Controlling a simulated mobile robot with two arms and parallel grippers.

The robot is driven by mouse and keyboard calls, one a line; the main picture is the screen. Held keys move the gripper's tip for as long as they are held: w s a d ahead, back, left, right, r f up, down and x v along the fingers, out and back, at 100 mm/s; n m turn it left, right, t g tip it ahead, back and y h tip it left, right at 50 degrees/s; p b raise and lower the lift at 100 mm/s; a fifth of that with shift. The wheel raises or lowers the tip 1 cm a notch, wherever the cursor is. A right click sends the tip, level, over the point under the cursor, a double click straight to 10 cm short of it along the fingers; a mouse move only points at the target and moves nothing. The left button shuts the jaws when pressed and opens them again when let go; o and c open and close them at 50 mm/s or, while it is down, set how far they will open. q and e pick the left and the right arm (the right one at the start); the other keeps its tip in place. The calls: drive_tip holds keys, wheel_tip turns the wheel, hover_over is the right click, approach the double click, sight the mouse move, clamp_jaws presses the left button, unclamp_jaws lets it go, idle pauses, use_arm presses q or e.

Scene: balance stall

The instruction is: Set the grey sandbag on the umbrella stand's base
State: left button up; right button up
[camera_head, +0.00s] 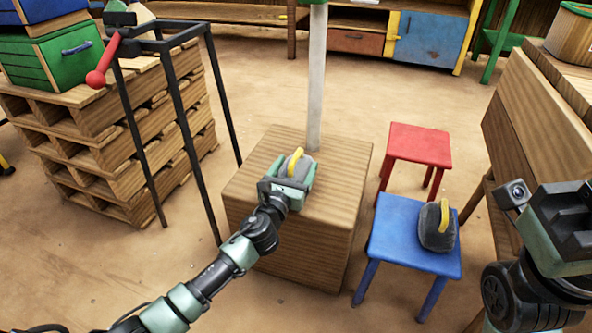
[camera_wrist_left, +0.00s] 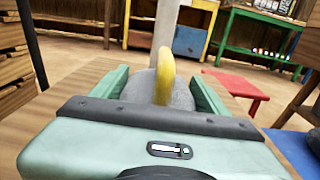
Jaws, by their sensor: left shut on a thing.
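A grey sandbag (camera_head: 296,164) with a yellow handle is between the fingers of my left gripper (camera_head: 290,174), which is shut on it. It also shows in the left wrist view (camera_wrist_left: 168,92), with a finger on each side. The bag is at the top of the wooden block (camera_head: 341,187) from which the umbrella stand's pale pole (camera_head: 316,85) rises. The bag is close in front of the pole's foot, which it partly hides. I cannot tell whether its underside touches the wood. My right gripper (camera_head: 566,215) is at the right edge, its fingers unclear.
A darker sandbag (camera_head: 437,228) with a yellow handle sits on a blue stool (camera_head: 396,235). A red stool (camera_head: 418,145) stands behind. A black metal frame (camera_head: 182,115) and stacked pallets (camera_head: 90,125) are at the left. A wooden counter (camera_head: 535,115) is at the right.

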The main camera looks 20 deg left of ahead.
use_arm(q)
drive_tip(key=shift+r, duration=0.25)
drive_tip(key=shift+f, duration=0.15)
drive_tip(key=o, duration=2.1)
drive_tip(key=shift+f, duration=0.15)
